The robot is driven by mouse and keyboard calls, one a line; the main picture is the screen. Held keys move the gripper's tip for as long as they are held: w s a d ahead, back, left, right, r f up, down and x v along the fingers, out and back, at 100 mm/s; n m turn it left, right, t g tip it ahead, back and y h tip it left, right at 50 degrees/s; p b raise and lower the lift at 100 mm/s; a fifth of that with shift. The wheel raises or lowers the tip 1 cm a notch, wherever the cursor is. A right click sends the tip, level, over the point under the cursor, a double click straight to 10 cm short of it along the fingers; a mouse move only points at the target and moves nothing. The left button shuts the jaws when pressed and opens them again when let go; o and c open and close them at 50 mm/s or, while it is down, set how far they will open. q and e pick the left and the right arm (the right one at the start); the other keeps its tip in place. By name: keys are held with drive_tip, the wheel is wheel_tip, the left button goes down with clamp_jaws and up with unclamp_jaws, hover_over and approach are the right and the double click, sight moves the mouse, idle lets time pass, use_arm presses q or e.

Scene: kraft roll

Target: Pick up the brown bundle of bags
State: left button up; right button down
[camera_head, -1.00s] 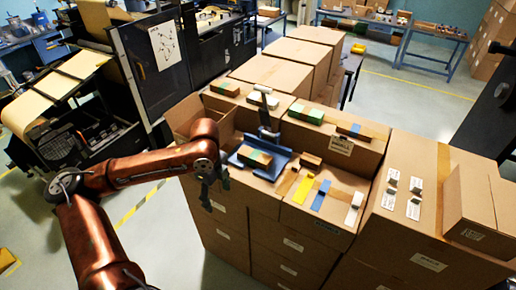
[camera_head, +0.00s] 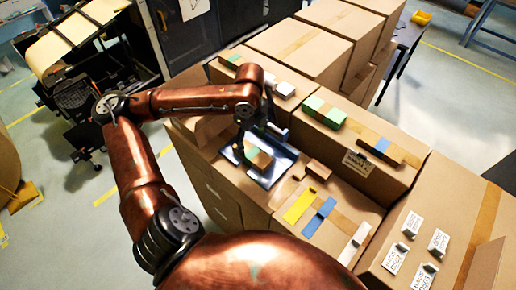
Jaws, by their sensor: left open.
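A brown bundle with a green band (camera_head: 260,157) lies in a blue tray (camera_head: 283,170) on the cardboard boxes. My left gripper (camera_head: 241,152) points down at the bundle's left end, over the tray's left side. It is open; I cannot tell whether its fingers touch the bundle. A small plain brown block (camera_head: 318,170) lies right of the tray. My right gripper is not in view.
A yellow strip (camera_head: 299,206), a blue strip (camera_head: 319,216) and a white strip (camera_head: 355,243) lie on the box right of the tray. White labelled cards (camera_head: 395,258) lie at the right.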

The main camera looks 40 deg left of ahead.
sight(252, 152)
use_arm(q)
drive_tip(key=shift+s+f, duration=0.25)
drive_tip(key=shift+f, duration=0.65)
drive_tip(key=f, duration=0.2)
drive_tip(key=shift+w+d+f, duration=0.1)
drive_tip(key=shift+w+f, duration=0.15)
drive_tip(key=shift+f, duration=0.05)
wheel_tip(252, 152, down, 2)
drive_tip(key=shift+s+f, duration=0.1)
drive_tip(key=shift+f, duration=0.15)
drive_tip(key=shift+c, duration=0.2)
drive_tip(key=c, duration=1.3)
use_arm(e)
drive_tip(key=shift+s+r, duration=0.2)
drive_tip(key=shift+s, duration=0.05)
